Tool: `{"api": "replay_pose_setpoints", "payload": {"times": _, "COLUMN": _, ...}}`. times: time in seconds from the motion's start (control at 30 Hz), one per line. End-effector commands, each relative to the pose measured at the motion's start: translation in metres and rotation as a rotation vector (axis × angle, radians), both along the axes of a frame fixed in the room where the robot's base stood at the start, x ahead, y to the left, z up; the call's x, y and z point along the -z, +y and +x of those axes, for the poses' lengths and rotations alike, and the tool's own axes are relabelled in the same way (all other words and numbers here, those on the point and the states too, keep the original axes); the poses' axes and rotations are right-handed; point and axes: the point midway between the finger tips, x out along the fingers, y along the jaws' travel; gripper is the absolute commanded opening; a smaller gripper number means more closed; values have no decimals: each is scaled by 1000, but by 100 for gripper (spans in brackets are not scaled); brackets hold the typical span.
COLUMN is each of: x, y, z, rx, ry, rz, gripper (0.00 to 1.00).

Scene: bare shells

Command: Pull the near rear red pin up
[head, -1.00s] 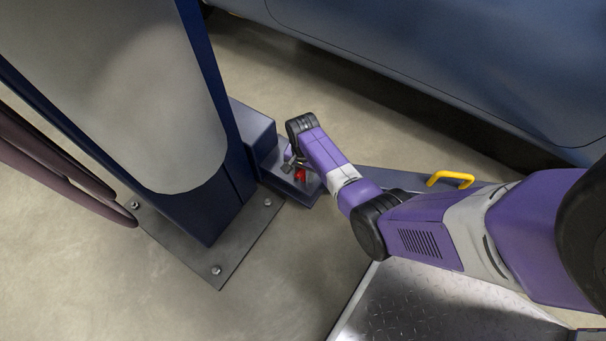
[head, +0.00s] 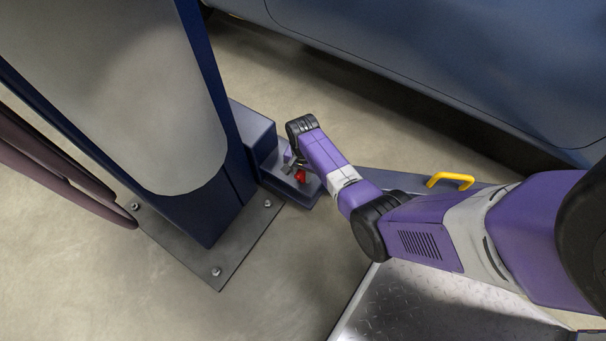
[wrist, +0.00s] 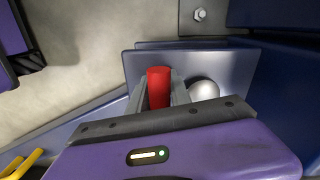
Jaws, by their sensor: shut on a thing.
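The red pin (head: 301,176) shows at the low blue-grey block (head: 312,190) by the foot of the dark blue post. In the wrist view the red pin (wrist: 159,87) stands between my two gripper fingers. My gripper (wrist: 160,97) is shut on the red pin. In the head view my gripper (head: 292,162) is partly hidden by my purple wrist. A round silver knob (wrist: 204,90) sits just right of the fingers in the wrist view. The pin's lower end cannot be made out.
The dark blue post (head: 215,205) stands on a bolted base plate (head: 228,245) left of the block. A yellow handle (head: 450,180) is at the right. A large blue body (head: 450,60) fills the upper right. Bare floor (head: 290,290) lies in front.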

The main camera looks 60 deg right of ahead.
Motion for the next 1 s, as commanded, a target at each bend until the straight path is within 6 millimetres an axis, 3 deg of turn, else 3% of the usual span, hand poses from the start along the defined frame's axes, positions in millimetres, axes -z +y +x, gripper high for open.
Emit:
{"api": "replay_pose_setpoints", "payload": {"times": 0.8, "x": 0, "y": 1, "z": 0, "rx": -6, "ry": 2, "rz": 0, "gripper": 0}}
{"api": "replay_pose_setpoints", "payload": {"times": 1.0, "x": -13, "y": 1, "z": 0, "rx": -6, "ry": 2, "rz": 0, "gripper": 0}}
